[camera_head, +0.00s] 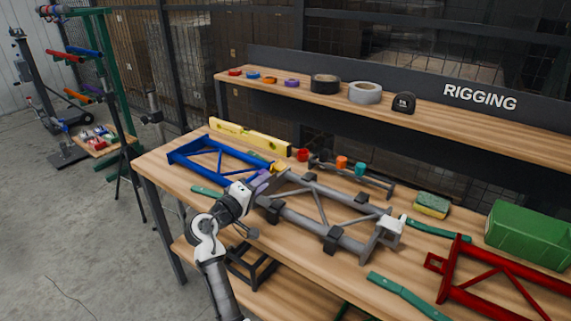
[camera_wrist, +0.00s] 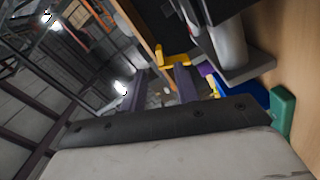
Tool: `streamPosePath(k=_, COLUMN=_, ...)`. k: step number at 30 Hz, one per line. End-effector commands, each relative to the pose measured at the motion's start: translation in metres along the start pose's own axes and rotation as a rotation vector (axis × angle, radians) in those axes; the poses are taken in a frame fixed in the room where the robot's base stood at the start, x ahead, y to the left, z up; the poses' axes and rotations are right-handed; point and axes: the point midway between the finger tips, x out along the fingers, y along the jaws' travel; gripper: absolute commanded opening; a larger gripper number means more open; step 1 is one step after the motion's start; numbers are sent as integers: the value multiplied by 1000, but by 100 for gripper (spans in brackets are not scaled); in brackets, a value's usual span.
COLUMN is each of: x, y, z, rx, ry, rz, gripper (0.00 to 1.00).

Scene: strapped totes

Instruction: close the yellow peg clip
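The yellow peg clip (camera_head: 280,167) sits at the left end of the grey frame (camera_head: 325,207) on the bench. In the wrist view the yellow clip (camera_wrist: 173,58) appears as an L shape, with one short part standing up from a bar. Whether it is fully open or partly closed I cannot tell. My gripper (camera_head: 262,179) is just to the left of and in front of the clip. In the wrist view its two purple-grey fingers (camera_wrist: 160,82) are apart with nothing between them. The clip lies beyond the fingertips, with no visible contact.
A blue frame (camera_head: 209,155) and a yellow level (camera_head: 250,137) lie behind my gripper. Green strips (camera_head: 405,296), a red frame (camera_head: 449,266), a green bin (camera_head: 528,237) and a sponge (camera_head: 432,204) are to the right. Orange and teal pieces stand behind the grey frame.

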Motion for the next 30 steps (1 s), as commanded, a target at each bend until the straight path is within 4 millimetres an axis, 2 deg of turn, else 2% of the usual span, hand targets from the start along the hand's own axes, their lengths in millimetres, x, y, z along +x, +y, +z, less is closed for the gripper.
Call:
streamPosePath(k=9, x=69, y=4, z=-1, rx=1, ry=0, rz=0, gripper=31)
streamPosePath(k=15, x=101, y=3, z=-2, rx=2, ry=1, rz=0, gripper=31)
streamPosePath(k=21, x=115, y=2, z=-2, rx=3, ry=3, rz=0, gripper=31)
streamPosePath(k=30, x=116, y=1, z=-1, rx=4, ry=4, rz=0, gripper=30)
